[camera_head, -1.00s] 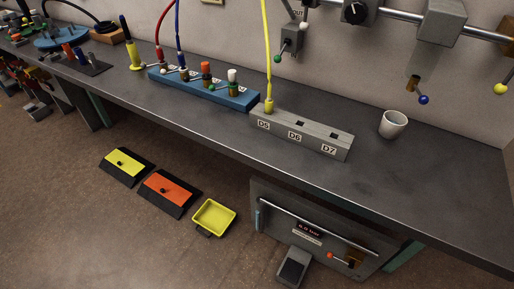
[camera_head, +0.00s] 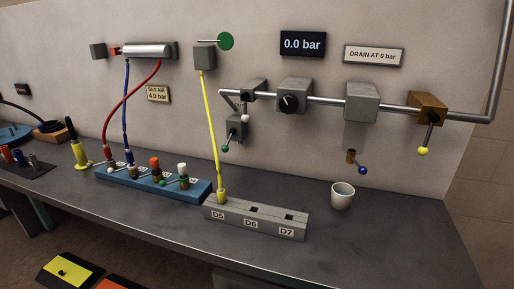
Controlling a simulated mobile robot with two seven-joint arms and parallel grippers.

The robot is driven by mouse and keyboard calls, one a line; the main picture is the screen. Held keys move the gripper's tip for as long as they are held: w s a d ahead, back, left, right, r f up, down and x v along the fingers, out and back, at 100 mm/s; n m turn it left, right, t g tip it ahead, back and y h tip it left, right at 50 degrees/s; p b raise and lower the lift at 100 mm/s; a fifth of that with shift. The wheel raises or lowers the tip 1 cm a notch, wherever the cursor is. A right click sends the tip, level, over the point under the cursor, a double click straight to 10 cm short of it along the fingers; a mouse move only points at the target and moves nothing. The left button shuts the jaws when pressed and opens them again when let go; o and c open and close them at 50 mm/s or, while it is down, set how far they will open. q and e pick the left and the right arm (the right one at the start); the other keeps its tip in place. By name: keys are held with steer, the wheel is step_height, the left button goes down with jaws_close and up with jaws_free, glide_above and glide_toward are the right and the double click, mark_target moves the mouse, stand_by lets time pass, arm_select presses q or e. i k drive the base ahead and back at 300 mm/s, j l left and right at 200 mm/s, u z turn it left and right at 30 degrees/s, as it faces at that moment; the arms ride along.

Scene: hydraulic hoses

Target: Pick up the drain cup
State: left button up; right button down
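The drain cup (camera_head: 342,196) is a small white cup, upright on the dark grey bench (camera_head: 390,245) at the right. It stands a little below and left of the brass outlet with the blue-knobbed lever (camera_head: 362,170), under the grey filter block on the wall pipe. The cup's inside is only partly seen, and I cannot tell whether it holds anything. Neither of my grippers shows in the head view.
Left of the cup is a grey block (camera_head: 256,226) marked D5, D6 and D7, with a yellow hose in D5. A blue manifold (camera_head: 190,189) with hoses stands further left. A display (camera_head: 303,43) reads 0.0 bar. The bench right of the cup is clear.

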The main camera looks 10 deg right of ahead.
mark_target(339, 201)
steer(key=z, duration=0.9)
